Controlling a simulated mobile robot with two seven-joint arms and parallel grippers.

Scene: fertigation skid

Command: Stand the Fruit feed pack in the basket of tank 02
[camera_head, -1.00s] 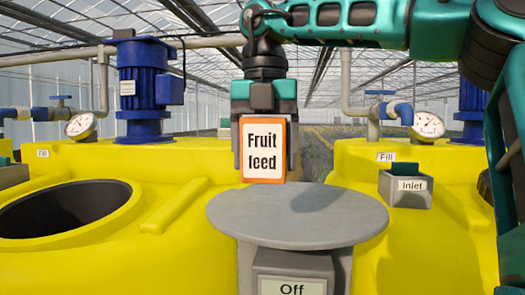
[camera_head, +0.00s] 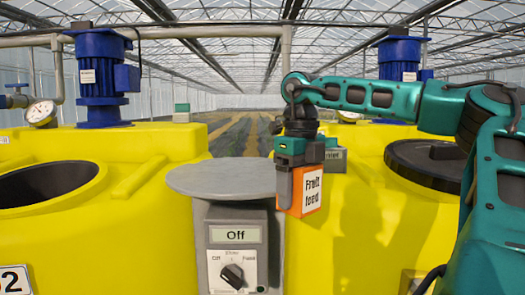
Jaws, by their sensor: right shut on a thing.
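My right gripper (camera_head: 298,182) is shut on the Fruit feed pack, an orange box (camera_head: 313,196) with a white label. It holds the pack upright in the air, just right of the round grey table top. A finger covers part of the pack. The yellow tank (camera_head: 100,240) at left has an open dark hatch (camera_head: 45,184) and a number plate (camera_head: 14,281), cut off by the frame edge, that shows a 2. I see no basket on this tank in view. My left gripper is not in view.
A round grey top (camera_head: 222,179) stands over a control box (camera_head: 237,257) reading Off, between the tanks. The right yellow tank (camera_head: 375,235) has a dark lid (camera_head: 430,165) and a grey labelled holder (camera_head: 335,157), partly hidden behind my gripper. Blue motors (camera_head: 100,70) rise from the tanks.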

